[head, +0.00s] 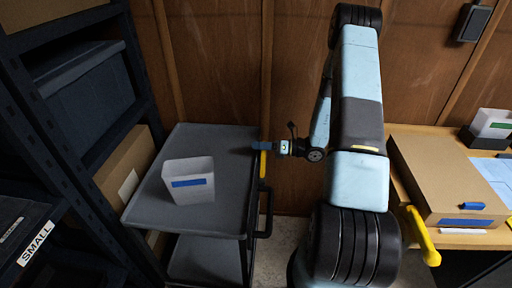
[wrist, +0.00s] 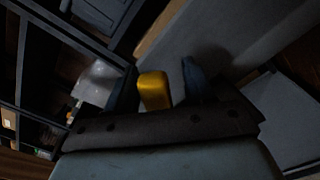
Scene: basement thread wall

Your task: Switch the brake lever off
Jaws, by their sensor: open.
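The yellow brake lever (head: 263,165) is at the right side of the grey cart (head: 215,135), near its handle. My gripper (head: 262,146) is at the cart's right edge, just over the lever's upper part. In the wrist view, the yellow lever (wrist: 154,90) stands between the two dark fingers of my gripper (wrist: 158,85). The fingers are open, with a clear gap on the right of the lever and a narrower one on the left. I cannot tell whether the left finger touches it.
A white bin (head: 190,182) with a blue label stands on the cart's top. A dark shelf (head: 85,150) is close on the left. A desk on the right bears a cardboard box (head: 440,180), and another yellow lever (head: 422,235) shows at its near left.

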